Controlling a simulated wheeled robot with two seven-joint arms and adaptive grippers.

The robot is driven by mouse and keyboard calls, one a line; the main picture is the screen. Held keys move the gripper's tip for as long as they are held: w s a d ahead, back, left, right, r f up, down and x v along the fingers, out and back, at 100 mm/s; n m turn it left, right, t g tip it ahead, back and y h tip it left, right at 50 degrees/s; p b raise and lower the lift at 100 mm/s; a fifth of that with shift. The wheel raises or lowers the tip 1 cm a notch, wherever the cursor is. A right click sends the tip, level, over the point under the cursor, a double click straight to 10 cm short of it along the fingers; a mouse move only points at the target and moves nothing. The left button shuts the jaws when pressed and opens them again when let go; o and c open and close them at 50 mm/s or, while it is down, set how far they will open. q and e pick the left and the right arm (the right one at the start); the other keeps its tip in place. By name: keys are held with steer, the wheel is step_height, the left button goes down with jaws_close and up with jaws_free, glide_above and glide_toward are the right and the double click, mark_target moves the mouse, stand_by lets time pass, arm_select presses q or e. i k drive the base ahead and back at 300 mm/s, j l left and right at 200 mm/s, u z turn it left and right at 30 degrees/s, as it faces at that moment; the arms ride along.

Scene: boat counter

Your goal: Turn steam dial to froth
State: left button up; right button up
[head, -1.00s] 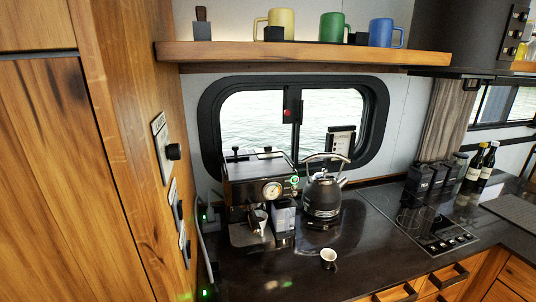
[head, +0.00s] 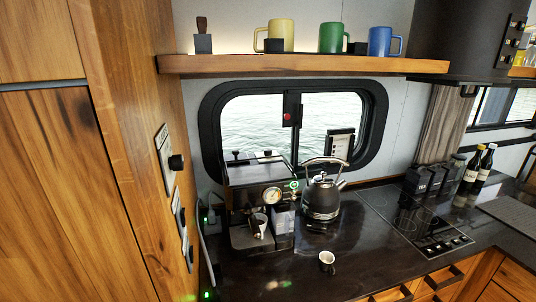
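A dark espresso machine (head: 255,178) stands on the black counter below the window, left of the kettle. A round white gauge (head: 273,196) is on its front. A small round fitting with a green edge (head: 294,186) sits at the front right corner; it may be the steam dial, but it is too small to read its setting. Neither of my grippers is in view.
A small cup (head: 327,262) is on the counter in front. The shelf (head: 310,66) with mugs hangs above. A wooden cabinet wall (head: 135,120) bounds the left. The front counter is mostly clear.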

mark_target(267, 152)
steer(key=l+u, duration=0.5)
steer(key=l, duration=0.8)
steer(key=k, duration=0.05)
